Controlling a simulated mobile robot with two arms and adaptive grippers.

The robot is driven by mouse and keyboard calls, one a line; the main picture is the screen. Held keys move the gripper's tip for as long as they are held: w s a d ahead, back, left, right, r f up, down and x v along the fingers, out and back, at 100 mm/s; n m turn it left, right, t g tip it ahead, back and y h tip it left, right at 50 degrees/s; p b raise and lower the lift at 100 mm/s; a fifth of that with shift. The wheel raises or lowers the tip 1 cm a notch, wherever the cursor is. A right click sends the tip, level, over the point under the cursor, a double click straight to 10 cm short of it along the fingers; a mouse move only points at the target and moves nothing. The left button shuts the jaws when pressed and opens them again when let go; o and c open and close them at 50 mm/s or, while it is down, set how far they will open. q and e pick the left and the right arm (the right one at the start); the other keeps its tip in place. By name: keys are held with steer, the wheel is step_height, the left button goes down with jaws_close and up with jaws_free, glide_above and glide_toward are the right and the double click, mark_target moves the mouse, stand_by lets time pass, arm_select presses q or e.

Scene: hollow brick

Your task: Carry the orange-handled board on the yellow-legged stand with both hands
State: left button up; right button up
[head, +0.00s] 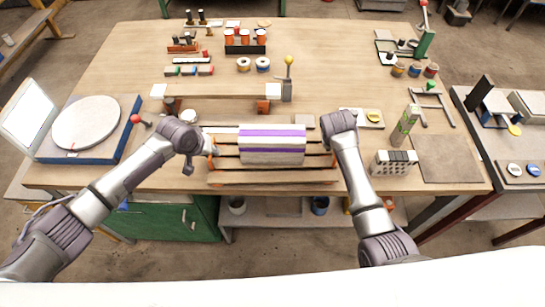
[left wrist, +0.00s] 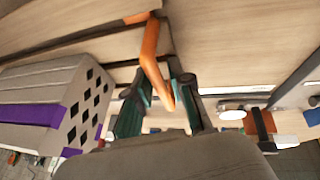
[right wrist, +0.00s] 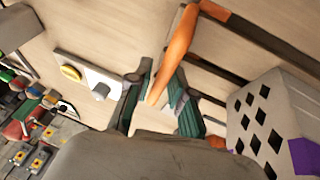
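The slatted wooden board (head: 275,178) lies on the workbench, with a hollow brick with purple stripes (head: 272,145) on top of it. My left gripper (head: 200,150) is at the board's left end. In the left wrist view an orange handle (left wrist: 150,55) runs between its parted fingers. My right gripper (head: 335,143) is at the right end. In the right wrist view the other orange handle (right wrist: 180,40) lies between its parted fingers, with gaps beside it. I cannot clearly make out a yellow-legged stand.
A round-plated scale (head: 87,123) is left of the board. A raised wooden plank (head: 220,90) stands behind it. A grey-white block with holes (head: 394,163) and a brown mat (head: 447,158) are at right. The bench front edge is close to the board.

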arm_select(q)
jaws_close()
arm_select(e)
jaws_close()
arm_select(q)
steer(key=shift+w+r, duration=0.15)
steer(key=shift+r, duration=0.05)
arm_select(e)
steer(key=shift+w+r, duration=0.15)
steer(key=shift+r, duration=0.1)
